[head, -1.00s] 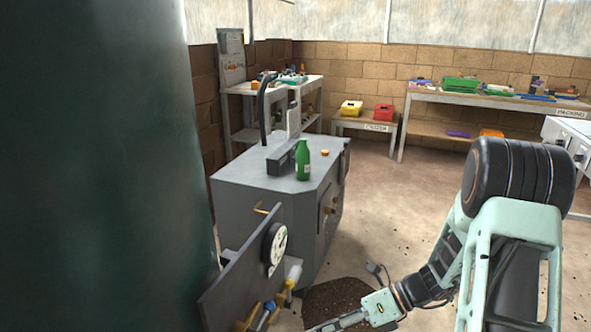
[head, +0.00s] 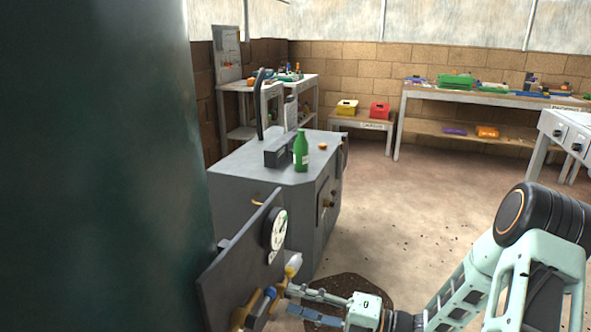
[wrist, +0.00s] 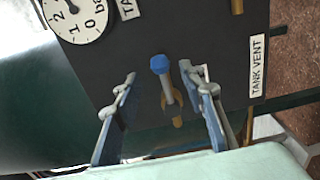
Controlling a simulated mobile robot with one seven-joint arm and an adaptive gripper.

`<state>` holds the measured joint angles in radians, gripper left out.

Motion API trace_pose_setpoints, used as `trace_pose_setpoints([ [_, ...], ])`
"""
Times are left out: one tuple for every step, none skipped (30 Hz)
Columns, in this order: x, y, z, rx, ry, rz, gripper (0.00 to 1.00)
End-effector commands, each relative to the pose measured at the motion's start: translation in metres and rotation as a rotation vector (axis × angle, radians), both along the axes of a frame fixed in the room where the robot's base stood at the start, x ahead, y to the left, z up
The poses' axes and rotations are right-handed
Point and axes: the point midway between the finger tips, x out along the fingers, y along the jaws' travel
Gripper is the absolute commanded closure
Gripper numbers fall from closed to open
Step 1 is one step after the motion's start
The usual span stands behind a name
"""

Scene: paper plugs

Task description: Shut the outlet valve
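A dark valve panel (head: 232,285) stands at the lower left in the head view, with a round white gauge (head: 278,230). In the wrist view, a valve handle with a blue end (wrist: 161,65) and a brass body (wrist: 177,122) projects from the panel. The blue part also shows in the head view (head: 271,292). My gripper (wrist: 159,73) is open, one finger on each side of this handle, with gaps visible. In the head view my gripper (head: 288,301) is at the panel's right side. No outlet label is readable; a "TANK VENT" label (wrist: 257,68) is.
Another valve with a pale end (head: 293,264) sits close above my gripper in the head view. A grey cabinet (head: 235,172) carrying a green bottle (head: 301,151) stands behind the panel. A large dark green tank (head: 95,170) fills the left. Floor to the right is open.

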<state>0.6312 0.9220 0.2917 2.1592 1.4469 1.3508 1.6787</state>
Motion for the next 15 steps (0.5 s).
trace_pose_setpoints([
  [0.0013, 0.0046, -0.0017, 0.0, 0.0, 0.001, 0.62],
  [0.0021, 0.0068, -0.0015, 0.0, 0.0, 0.001, 0.62],
  [0.0028, 0.0092, -0.0012, 0.0, 0.0, 0.002, 0.62],
  [0.0032, 0.0105, -0.0009, 0.0, 0.0, 0.002, 0.62],
  [0.0035, 0.0117, -0.0007, 0.0, 0.0, 0.002, 0.62],
  [0.0039, 0.0126, -0.0005, 0.0, 0.0, 0.002, 0.62],
  [0.0042, 0.0132, -0.0003, 0.0, 0.0, 0.002, 0.62],
  [0.0043, 0.0135, -0.0002, 0.0, 0.0, 0.001, 0.62],
  [0.0044, 0.0136, 0.0, 0.0, 0.0, 0.001, 0.62],
  [0.0044, 0.0136, 0.0001, 0.0, 0.0, 0.001, 0.62],
  [0.0044, 0.0136, 0.0001, 0.0, 0.0, 0.001, 0.62],
  [0.0045, 0.0135, 0.0002, 0.0, 0.0, 0.001, 0.62],
  [0.0044, 0.0135, 0.0001, 0.0, 0.0, 0.001, 0.62],
  [0.0045, 0.0135, 0.0001, -0.001, -0.001, 0.001, 0.62],
  [0.0044, 0.0134, 0.0001, -0.001, -0.001, 0.001, 0.62],
])
